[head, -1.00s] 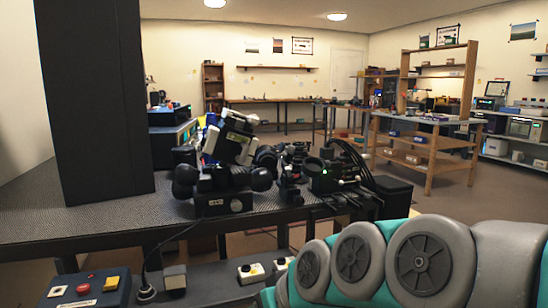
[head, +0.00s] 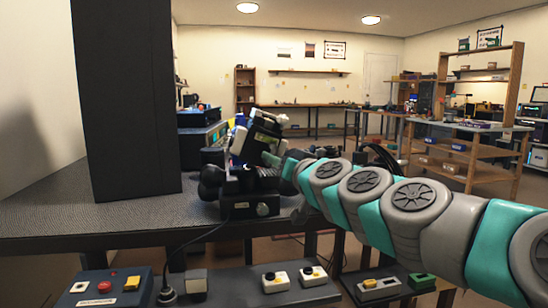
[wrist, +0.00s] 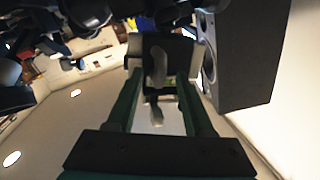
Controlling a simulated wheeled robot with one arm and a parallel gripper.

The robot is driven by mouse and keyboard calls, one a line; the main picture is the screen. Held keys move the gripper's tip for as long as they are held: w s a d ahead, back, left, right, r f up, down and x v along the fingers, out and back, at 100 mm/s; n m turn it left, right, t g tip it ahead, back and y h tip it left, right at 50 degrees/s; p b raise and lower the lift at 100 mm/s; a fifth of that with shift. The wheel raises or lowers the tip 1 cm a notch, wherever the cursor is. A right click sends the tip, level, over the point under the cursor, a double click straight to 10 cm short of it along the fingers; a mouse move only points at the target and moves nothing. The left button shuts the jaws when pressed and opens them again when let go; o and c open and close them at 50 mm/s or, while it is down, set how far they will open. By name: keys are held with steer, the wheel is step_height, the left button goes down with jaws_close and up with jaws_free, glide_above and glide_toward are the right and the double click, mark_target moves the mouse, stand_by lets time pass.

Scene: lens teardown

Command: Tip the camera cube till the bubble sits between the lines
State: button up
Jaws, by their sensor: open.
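A tilted black and white device (head: 258,138), which looks like the camera cube, sits on a black mount (head: 250,204) on the dark bench. Its right side is partly hidden by my arm. No bubble or lines can be made out. My gripper (head: 272,160) is close beside the device's lower right in the head view, small and partly hidden. In the wrist view my gripper (wrist: 161,70) has its two green fingers apart. A dark block with a pale grey part (wrist: 158,62) shows between and beyond the fingertips; I cannot tell whether they touch it.
A tall black panel (head: 125,100) stands on the bench at the left. A blue box with buttons (head: 105,288) and white switch boxes (head: 275,282) line the front ledge. A black cable hangs from the mount. Wooden shelving (head: 480,120) stands far right.

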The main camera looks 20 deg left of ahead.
mark_target(260, 143)
steer(key=shift+x, duration=1.85)
jaws_close()
